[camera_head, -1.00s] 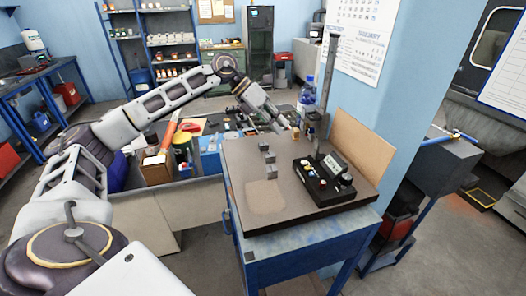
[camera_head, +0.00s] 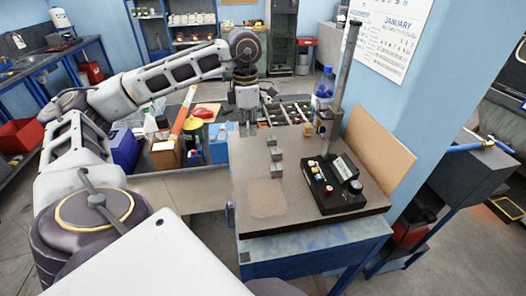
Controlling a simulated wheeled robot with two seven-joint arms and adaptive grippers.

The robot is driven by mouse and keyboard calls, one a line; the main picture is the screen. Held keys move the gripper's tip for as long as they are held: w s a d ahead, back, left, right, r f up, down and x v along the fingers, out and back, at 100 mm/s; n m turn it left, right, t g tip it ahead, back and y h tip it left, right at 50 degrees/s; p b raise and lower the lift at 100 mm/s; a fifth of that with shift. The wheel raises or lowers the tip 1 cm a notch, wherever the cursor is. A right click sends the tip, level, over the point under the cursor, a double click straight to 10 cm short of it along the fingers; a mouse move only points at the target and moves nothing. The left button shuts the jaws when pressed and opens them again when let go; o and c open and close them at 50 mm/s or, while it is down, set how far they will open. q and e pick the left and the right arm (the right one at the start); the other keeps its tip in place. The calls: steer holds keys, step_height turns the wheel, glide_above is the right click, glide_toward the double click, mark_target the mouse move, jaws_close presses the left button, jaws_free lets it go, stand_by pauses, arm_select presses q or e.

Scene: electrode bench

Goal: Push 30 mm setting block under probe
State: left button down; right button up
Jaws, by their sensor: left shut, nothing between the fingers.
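Three small grey setting blocks stand in a row on the dark surface plate (camera_head: 235,180): a far block (camera_head: 271,140), a middle block (camera_head: 277,154) and a near block (camera_head: 278,170). I cannot tell which is the 30 mm one. The probe (camera_head: 323,128) hangs low on an upright column (camera_head: 343,75) at the plate's right back; its tip is too small to make out. My left gripper (camera_head: 248,128) points down at the plate's far left edge, shut and empty, apart from the blocks and left of the far one. My right gripper is not in view.
A black box with a display and buttons (camera_head: 335,183) stands right of the blocks. A brown board (camera_head: 378,150) edges the plate's right side. A water bottle (camera_head: 324,84) stands behind. The plate's front left is clear, with a paler patch (camera_head: 267,198).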

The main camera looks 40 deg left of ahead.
mark_target(280, 150)
arm_select(q)
steer(key=shift+f, duration=0.1)
step_height(280, 150, down, 10)
steer(key=shift+r+p, duration=0.1)
steer(key=shift+p, duration=0.6)
steer(key=shift+w+d+p, duration=0.4)
steer(key=shift+w+d, duration=0.25)
steer(key=shift+w, duration=0.2)
steer(key=shift+w+d+p, duration=0.35)
steer(key=shift+w+d, duration=0.3)
steer(key=shift+w, duration=0.15)
steer(key=shift+w+d, duration=0.1)
steer(key=shift+w+d+b, duration=0.6)
steer(key=shift+w+d, duration=0.35)
steer(key=shift+w, duration=0.25)
steer(key=shift+w+d+b, duration=0.35)
steer(key=shift+w+d, duration=0.55)
steer(key=shift+w, duration=0.25)
steer(key=shift+s+a, duration=0.1)
